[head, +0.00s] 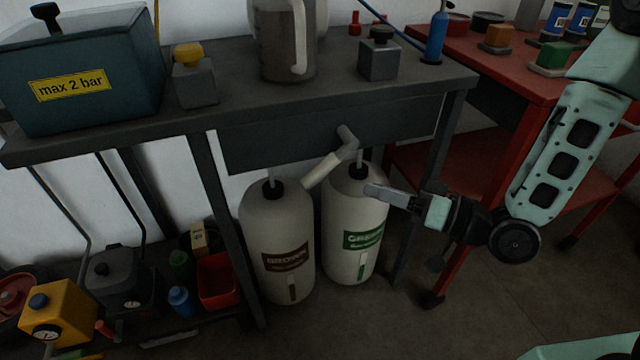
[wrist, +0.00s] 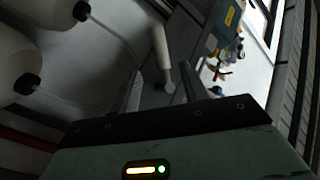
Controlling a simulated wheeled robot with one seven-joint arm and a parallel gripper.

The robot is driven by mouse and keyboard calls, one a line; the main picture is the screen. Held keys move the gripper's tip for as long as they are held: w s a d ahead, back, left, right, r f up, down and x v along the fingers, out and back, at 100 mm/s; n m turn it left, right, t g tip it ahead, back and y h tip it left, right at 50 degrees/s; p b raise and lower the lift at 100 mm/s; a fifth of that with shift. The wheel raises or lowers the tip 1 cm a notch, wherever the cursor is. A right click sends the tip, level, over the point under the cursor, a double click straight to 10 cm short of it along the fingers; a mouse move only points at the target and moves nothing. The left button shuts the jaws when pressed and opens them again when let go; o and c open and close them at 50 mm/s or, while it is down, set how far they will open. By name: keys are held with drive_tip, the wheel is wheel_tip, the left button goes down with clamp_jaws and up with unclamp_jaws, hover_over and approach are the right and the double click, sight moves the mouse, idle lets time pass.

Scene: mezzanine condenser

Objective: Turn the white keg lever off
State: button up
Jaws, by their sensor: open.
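The pale off-white lever (head: 324,170) hangs from a pivot on the dark panel under the bench. It slants down and to the left, in front of the gap between two white kegs. In the wrist view the lever (wrist: 160,45) runs up from its rounded pivot end, beyond my fingers. My gripper (head: 372,190) is open, in front of the upper part of the right keg, right of and below the lever in the head view. In the wrist view my gripper (wrist: 163,92) has a finger on each side of the pivot end. I cannot tell whether anything touches.
The brown-labelled keg (head: 277,240) and green-labelled keg (head: 355,225) stand under the dark bench (head: 340,82). A bench leg (head: 228,230) stands left of them. A red table (head: 490,65) is at right. Open floor lies in front.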

sight(320, 173)
drive_tip(key=x, duration=1.2)
drive_tip(key=shift+b, duration=0.3)
clamp_jaws()
